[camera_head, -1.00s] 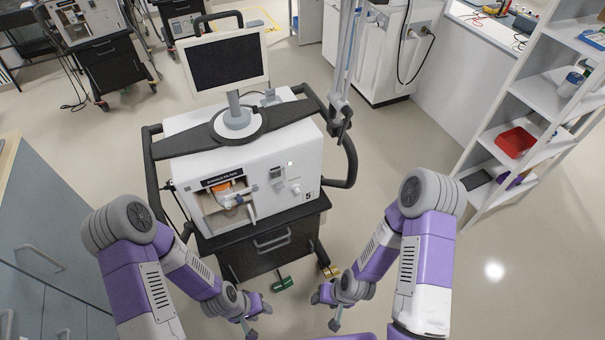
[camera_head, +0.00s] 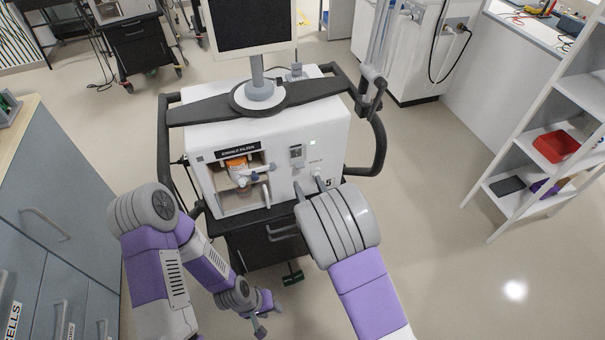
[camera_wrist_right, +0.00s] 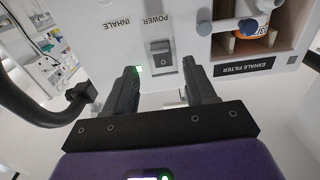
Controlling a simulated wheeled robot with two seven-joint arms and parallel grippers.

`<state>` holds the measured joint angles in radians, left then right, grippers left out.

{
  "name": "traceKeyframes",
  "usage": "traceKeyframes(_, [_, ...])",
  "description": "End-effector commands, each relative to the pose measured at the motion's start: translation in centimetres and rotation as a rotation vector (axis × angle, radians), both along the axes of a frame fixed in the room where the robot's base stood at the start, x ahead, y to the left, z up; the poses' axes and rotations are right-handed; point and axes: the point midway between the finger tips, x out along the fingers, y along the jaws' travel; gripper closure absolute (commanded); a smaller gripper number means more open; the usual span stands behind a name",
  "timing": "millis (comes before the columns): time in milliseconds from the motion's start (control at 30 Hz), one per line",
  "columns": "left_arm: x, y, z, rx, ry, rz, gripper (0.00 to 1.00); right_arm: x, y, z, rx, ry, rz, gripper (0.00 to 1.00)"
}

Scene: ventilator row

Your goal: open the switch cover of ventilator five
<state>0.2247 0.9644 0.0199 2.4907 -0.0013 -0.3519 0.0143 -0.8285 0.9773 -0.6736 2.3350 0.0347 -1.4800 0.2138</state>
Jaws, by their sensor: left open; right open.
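Ventilator five (camera_head: 325,130) stands in the middle of the head view, with a "5" on its front. Its switch cover (camera_head: 297,155) is a small grey piece right of the filter recess. In the right wrist view, upside down, the grey switch cover (camera_wrist_right: 160,62) sits by the POWER label and looks closed. My right gripper (camera_wrist_right: 163,88) is open; its fingers point at the panel, one on each side of the switch in that picture, with nothing between them. In the head view my right forearm hides most of it. My left gripper (camera_head: 268,304) is open and empty, low before the cart.
The exhale filter (camera_head: 237,165) sits in a recess left of the switch. A small green light (camera_wrist_right: 139,69) shines beside it. Black handles (camera_head: 378,145) flank the ventilator. Grey cabinets (camera_head: 50,200) stand left, a white shelf (camera_head: 500,170) right. The right floor is clear.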

Motion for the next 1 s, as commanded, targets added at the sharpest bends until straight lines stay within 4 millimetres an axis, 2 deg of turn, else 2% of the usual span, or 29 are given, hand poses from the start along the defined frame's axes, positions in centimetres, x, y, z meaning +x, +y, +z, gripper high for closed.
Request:
traceKeyframes(200, [0.0,0.0,-0.7,0.000,0.000,0.000,0.57,3.3,1.1,-0.1,-0.001,0.000,0.000,0.45])
traceKeyframes(400, [0.0,0.0,-1.0,0.000,0.000,0.000,0.57,5.3,1.7,-0.1,-0.001,0.002,0.000,0.45])
traceKeyframes(767, [0.0,0.0,-1.1,0.000,0.000,0.000,0.57,5.8,1.9,-0.1,-0.001,0.005,-0.001,0.45])
traceKeyframes(1000, [0.0,0.0,-1.1,0.000,0.000,0.000,0.57,5.7,1.9,-0.1,0.000,0.004,-0.001,0.81])
